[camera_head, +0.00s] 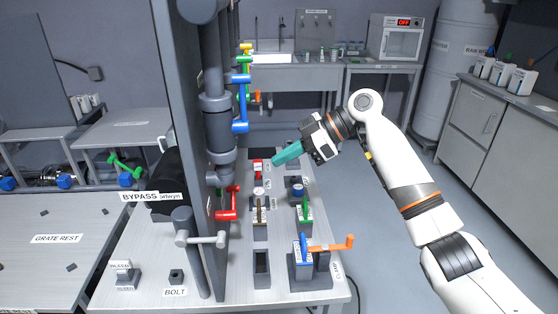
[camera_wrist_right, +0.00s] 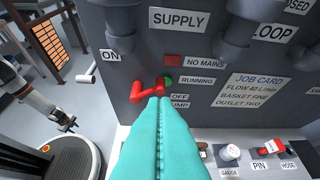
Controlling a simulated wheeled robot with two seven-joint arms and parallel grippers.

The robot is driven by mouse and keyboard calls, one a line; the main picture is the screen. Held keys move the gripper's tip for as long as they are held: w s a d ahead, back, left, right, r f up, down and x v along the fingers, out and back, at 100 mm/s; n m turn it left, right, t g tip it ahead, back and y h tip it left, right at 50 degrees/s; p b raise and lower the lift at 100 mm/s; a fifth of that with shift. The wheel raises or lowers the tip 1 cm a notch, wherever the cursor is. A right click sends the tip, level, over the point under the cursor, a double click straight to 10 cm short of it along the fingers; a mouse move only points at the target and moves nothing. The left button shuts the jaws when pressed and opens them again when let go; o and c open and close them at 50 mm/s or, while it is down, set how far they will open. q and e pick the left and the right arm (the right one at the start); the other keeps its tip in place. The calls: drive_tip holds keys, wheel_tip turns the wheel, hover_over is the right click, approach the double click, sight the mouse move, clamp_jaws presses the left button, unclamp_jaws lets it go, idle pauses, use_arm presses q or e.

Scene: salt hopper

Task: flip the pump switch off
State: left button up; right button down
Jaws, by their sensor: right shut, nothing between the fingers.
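The pump switch (camera_wrist_right: 150,92) is a red lever on the grey panel in the right wrist view. It stands out from the panel beside a green lamp (camera_wrist_right: 167,79), with an ON label (camera_wrist_right: 110,54) at upper left and an OFF label (camera_wrist_right: 180,97) at lower right. My right gripper (camera_head: 277,158) has teal fingers and is shut and empty; in the right wrist view its fingertips (camera_wrist_right: 160,100) overlap the lever's lower edge, and I cannot tell if they touch. A white arm with a dark gripper (camera_wrist_right: 66,122), apparently my left, shows small at the wrist view's left.
The dark panel and pipes (camera_head: 216,110) stand left of my gripper, with blue levers (camera_head: 240,127) and a red lever (camera_head: 229,204) sticking out. Several small labelled parts stand on the bench (camera_head: 280,285) below. The floor (camera_head: 390,260) to the right is clear.

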use_arm(q)
drive_tip(key=shift+d, duration=0.1)
use_arm(e)
drive_tip(key=shift+a, duration=0.1)
